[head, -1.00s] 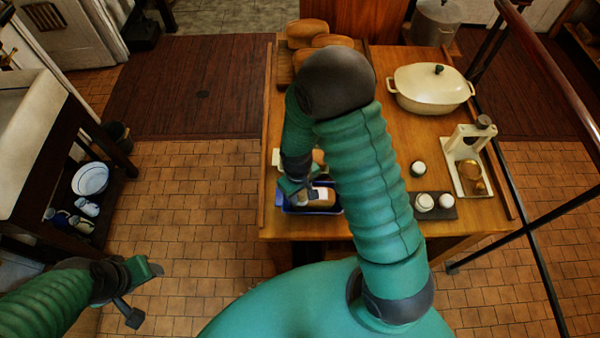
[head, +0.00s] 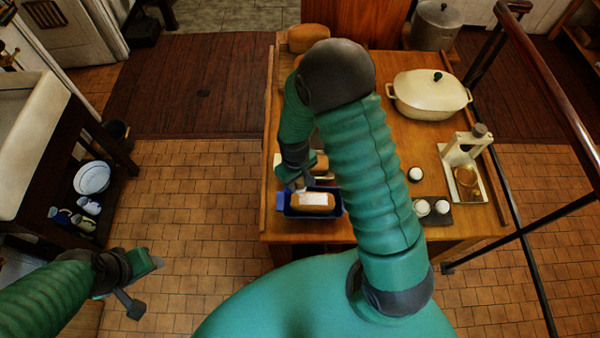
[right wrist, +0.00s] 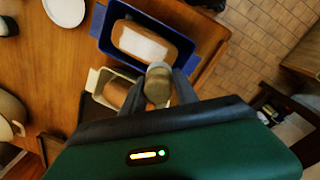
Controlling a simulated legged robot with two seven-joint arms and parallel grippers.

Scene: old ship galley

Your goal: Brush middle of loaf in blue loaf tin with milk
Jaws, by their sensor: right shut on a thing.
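The blue loaf tin (head: 339,211) stands at the table's near left edge and holds a brown loaf (head: 325,209). A white patch covers the middle of the loaf's top; the tin (right wrist: 98,22) and loaf (right wrist: 122,42) also show in the right wrist view. My right gripper (head: 298,187) is at the tin's back left, shut on a pale, round-ended thing (right wrist: 158,84), probably the brush handle seen end-on. Its bristles are hidden. My left gripper (head: 143,286) is open and empty over the floor at left. I cannot make out a milk container for certain.
A cream tin (right wrist: 94,80) with a loaf is just beside the blue tin. A cream casserole (head: 430,95), white-topped jars (head: 422,208) and a cream stand (head: 462,165) are on the table's right. More bread (head: 308,38) lies at the back.

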